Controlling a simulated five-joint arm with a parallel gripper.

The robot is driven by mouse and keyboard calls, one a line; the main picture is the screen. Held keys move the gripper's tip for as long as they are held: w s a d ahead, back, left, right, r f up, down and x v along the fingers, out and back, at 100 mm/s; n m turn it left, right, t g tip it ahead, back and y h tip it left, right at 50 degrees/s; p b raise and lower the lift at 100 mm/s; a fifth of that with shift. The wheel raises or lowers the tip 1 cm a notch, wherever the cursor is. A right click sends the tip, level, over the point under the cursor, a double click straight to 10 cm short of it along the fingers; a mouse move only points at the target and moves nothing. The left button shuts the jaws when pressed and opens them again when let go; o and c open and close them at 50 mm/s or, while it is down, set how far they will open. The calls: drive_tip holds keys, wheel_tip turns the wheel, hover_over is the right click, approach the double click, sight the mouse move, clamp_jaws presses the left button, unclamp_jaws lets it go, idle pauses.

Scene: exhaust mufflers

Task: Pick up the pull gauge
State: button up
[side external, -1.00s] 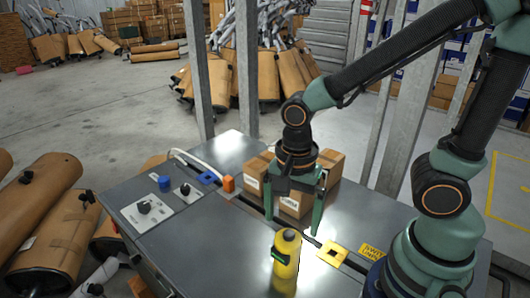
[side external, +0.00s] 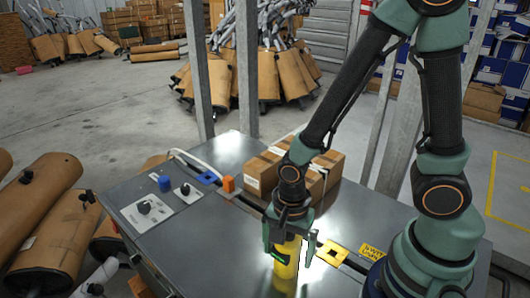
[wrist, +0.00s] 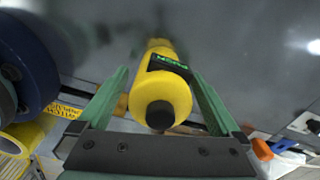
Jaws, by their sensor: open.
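The pull gauge (side external: 284,270) is a yellow cylinder standing upright on the grey bench top near its front edge. In the wrist view the gauge (wrist: 160,95) shows a black end knob and a black panel with green lettering. My gripper (side external: 289,248) is directly over the gauge, pointing down. In the wrist view its two green fingers (wrist: 160,78) lie on either side of the gauge with gaps between. The gripper is open and holds nothing. The arm hides part of the gauge's top in the side view.
Cardboard boxes (side external: 322,172) stand behind the gripper on the grey bench (side external: 190,235). An orange block (side external: 228,184), a blue block (side external: 208,178) and a knob panel (side external: 146,207) are at the left. A yellow square plate (side external: 332,254) lies right of the gauge. The bench left of the gauge is clear.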

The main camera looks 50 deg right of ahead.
drive_tip(key=shift+f, duration=0.95)
drive_tip(key=c, duration=1.5)
